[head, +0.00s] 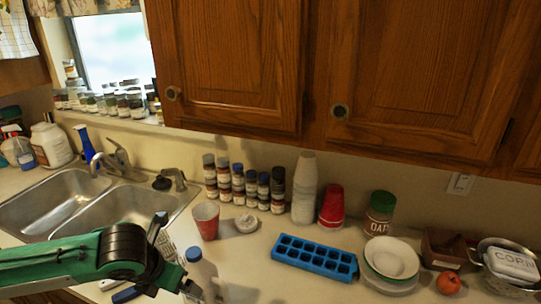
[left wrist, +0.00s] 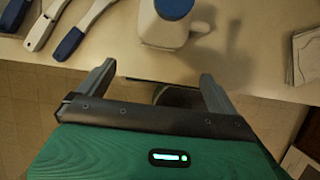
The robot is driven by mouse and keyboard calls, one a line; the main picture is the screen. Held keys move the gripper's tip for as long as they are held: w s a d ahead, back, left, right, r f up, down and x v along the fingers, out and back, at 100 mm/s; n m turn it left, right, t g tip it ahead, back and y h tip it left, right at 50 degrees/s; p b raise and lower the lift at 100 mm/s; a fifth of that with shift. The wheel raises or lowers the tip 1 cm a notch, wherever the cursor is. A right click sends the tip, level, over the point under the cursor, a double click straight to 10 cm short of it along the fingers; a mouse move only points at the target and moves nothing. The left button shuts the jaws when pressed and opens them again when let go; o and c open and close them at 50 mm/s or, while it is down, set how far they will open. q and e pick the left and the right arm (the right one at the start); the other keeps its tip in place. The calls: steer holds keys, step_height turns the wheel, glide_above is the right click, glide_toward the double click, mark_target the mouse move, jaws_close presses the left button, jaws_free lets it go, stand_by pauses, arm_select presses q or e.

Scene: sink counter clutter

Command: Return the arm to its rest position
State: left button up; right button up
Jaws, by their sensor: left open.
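My left arm comes in from the left in the head view, green with a black joint. Its gripper (head: 177,256) is at the counter's front edge near the sink. In the left wrist view the gripper (left wrist: 158,72) has its two fingers spread, with nothing held between them. A white jug with a blue cap (left wrist: 168,28) stands on the counter just beyond the fingertips, apart from them. In the head view the jug (head: 203,271) is partly hidden by the gripper. My right gripper is in neither view.
Utensils with blue and white handles (left wrist: 75,35) lie beside the jug. A red cup (head: 206,220), a blue ice tray (head: 314,258) and stacked bowls (head: 391,259) stand to the right. The double sink (head: 125,212) is behind my arm. Wooden cupboards (head: 410,75) hang above.

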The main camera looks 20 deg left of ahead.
arm_select(q)
steer(key=s+d+f+n+t+h, duration=0.1)
steer(key=s+d+f+n, duration=0.1)
steer(key=d+f+n, duration=0.35)
steer(key=s+d+f+n+h, duration=0.1)
steer(key=d+f+n+h, duration=0.15)
steer(key=d+n, duration=0.65)
steer(key=s+a+f+n+g+y, duration=0.1)
steer(key=s+a+f+n+y, duration=0.15)
steer(key=s+f+n, duration=0.55)
steer(key=s+a+f+n+g+y, duration=0.1)
steer(key=s+a+f+n, duration=0.2)
steer(key=n, duration=1)
step_height(320, 180, down, 29)
steer(key=g, duration=0.1)
steer(key=s+a+f+g, duration=0.1)
steer(key=s+a+f, duration=0.2)
steer(key=s+f, duration=1.7)
steer(key=shift+a+f+m+g, duration=0.2)
steer(key=shift+m+g, duration=0.1)
steer(key=shift+m, duration=0.15)
